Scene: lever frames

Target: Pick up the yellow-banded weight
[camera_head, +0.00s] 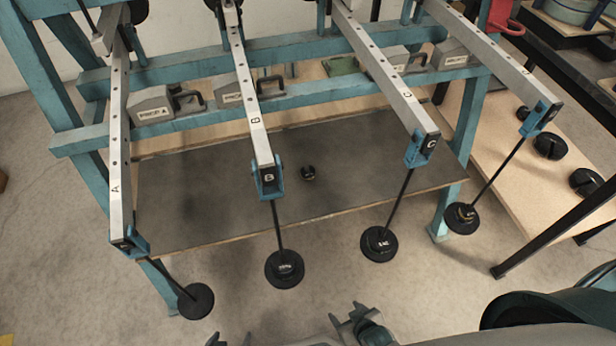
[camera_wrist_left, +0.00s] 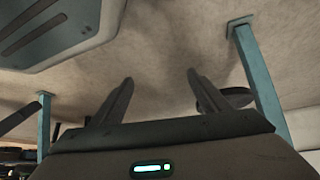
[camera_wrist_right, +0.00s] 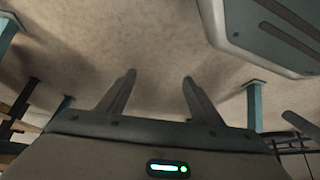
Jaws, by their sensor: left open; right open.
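Four black weight hangers hang from lever beams A to D in the head view. The hanger at D (camera_head: 462,218) carries a small weight with a thin yellowish band (camera_head: 467,212) on its disc. The hangers at B (camera_head: 284,270) and C (camera_head: 379,245) carry small weights with pale markings; the hanger at A (camera_head: 195,301) looks bare. A small dark weight (camera_head: 308,173) sits alone on the shelf; its band colour is unclear. My left gripper (camera_head: 230,341) is open and empty at the bottom edge. My right gripper (camera_head: 352,313) is open and empty, below hangers B and C.
A teal frame (camera_head: 460,150) holds the beams above a dark shelf (camera_head: 215,195). Several black weights (camera_head: 549,146) stand on a wooden board (camera_head: 510,185) at right. Dark legs (camera_head: 545,235) stand at lower right. The floor (camera_head: 330,295) before the hangers is clear.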

